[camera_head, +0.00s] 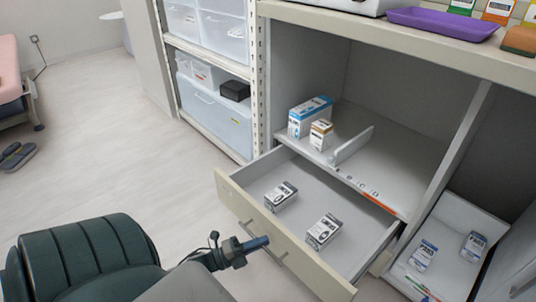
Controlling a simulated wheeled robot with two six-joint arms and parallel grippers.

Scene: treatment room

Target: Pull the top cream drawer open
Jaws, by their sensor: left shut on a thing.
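The cream drawer (290,252) is pulled out of the cabinet, with its front panel away from the frame and its inside showing. Two small white-and-dark boxes lie in it, one on the left (281,196) and one nearer the front (323,231). The drawer's bar handle (280,259) is on its front face, partly hidden by my gripper. My left gripper (256,244), dark with a blue tip, is at the drawer front and shut on the handle. My right gripper is not in view.
Above the drawer, an open shelf (385,172) holds two boxes and a divider. Another open compartment (466,215) with boxes is at the right. Pale floor (110,150) is clear left of the cabinet.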

